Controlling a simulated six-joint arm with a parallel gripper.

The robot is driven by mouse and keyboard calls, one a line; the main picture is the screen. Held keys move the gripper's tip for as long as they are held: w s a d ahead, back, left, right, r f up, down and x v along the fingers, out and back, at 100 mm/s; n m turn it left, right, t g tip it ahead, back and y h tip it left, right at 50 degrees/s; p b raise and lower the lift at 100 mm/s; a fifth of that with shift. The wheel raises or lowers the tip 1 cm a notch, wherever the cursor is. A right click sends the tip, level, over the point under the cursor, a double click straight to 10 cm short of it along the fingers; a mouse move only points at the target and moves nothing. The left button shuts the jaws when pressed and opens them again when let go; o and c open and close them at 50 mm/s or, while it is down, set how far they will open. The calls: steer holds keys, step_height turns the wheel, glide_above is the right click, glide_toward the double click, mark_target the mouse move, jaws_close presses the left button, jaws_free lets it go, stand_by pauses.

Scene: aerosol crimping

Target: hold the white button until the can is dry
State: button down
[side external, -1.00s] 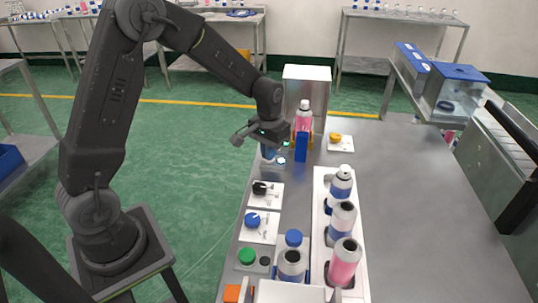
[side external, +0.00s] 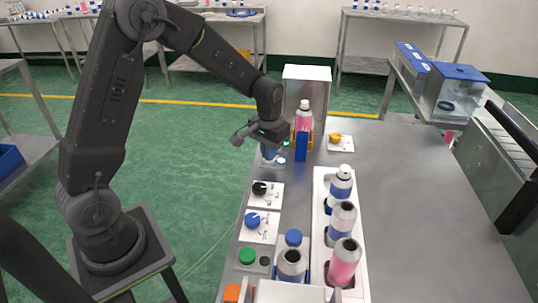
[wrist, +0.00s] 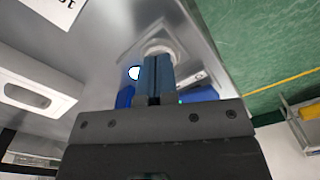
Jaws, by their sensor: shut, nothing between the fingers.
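My gripper (side external: 268,157) is shut, its blue fingers together and pointing down at the far left part of the bench. In the wrist view the closed fingertips (wrist: 157,58) are at a pale round button (wrist: 161,46) on a light plate and appear to touch it. The fingers hide part of the button, so how far it is pressed cannot be told. A small bright lamp (side external: 281,161) shows beside the fingers, and also in the wrist view (wrist: 134,73). A pink can with a white top (side external: 304,117) stands upright in a yellow holder behind a blue block (side external: 301,147).
A pale metal box (side external: 307,85) stands behind the can. A yellow knob (side external: 335,137) is to its right. Black (side external: 260,188), blue (side external: 253,219) and green (side external: 247,256) controls line the left edge. A white rack (side external: 321,206) holds several cans. The bench's right side is clear.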

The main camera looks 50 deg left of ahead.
stand_by(0.3)
step_height(320, 180, up, 11)
stand_by(1.3)
steer(key=s+d+r+m+t, duration=0.1)
steer(key=s+d+r+t, duration=0.1)
steer(key=s, duration=0.9)
steer(key=s+d+r+m+t, duration=0.2)
steer(key=s+d+r, duration=0.3)
steer(key=s, duration=0.5)
steer(key=shift+s+d+t, duration=0.4)
steer(key=shift+d+t, duration=0.15)
steer(key=shift+t, duration=0.25)
